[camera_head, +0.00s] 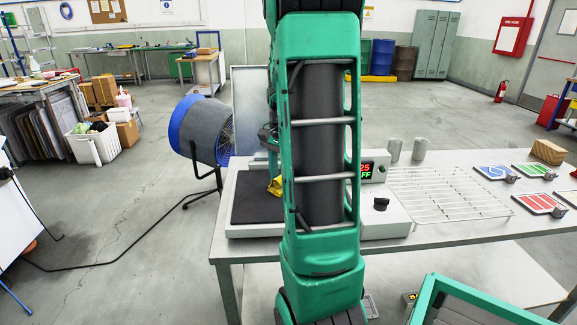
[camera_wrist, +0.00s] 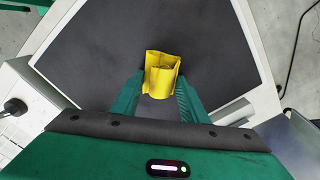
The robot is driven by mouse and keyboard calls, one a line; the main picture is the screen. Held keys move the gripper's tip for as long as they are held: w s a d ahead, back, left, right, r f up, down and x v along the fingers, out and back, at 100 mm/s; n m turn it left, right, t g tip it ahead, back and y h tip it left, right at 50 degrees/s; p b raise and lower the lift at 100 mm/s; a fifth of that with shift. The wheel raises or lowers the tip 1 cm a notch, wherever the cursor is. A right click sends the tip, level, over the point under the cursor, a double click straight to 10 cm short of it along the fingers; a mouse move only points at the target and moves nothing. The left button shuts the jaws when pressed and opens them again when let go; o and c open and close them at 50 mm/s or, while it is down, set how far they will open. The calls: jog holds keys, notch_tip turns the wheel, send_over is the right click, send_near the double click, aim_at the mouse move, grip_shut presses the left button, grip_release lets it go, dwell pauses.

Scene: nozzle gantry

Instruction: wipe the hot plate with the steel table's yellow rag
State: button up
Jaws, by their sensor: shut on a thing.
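The yellow rag (camera_wrist: 161,74) is bunched between the two green fingers of my gripper (camera_wrist: 160,90), over the dark plate. My gripper is shut on it. In the head view a bit of the yellow rag (camera_head: 275,186) shows left of my arm, at the dark surface. The hot plate (camera_head: 252,203) has a flat black top in a pale frame and sits at the left end of the steel table. Its black top fills much of the wrist view (camera_wrist: 225,55). Whether the rag touches the plate I cannot tell. My arm hides the plate's right part.
The steel table (camera_head: 480,232) also holds a control box with a red and green display (camera_head: 372,170), a wire rack (camera_head: 440,195), two grey cylinders (camera_head: 407,150) and several coloured pads (camera_head: 540,203). A blue fan (camera_head: 200,130) stands behind the table's left end.

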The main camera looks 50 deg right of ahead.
jog(key=shift+w+d, duration=0.2)
jog(key=shift+d, duration=0.05)
notch_tip(320, 180, up, 3)
jog(key=shift+s, duration=0.15)
jog(key=shift+r, duration=0.25)
jog(key=shift+a+r, duration=0.1)
jog(key=shift+r, duration=2.3)
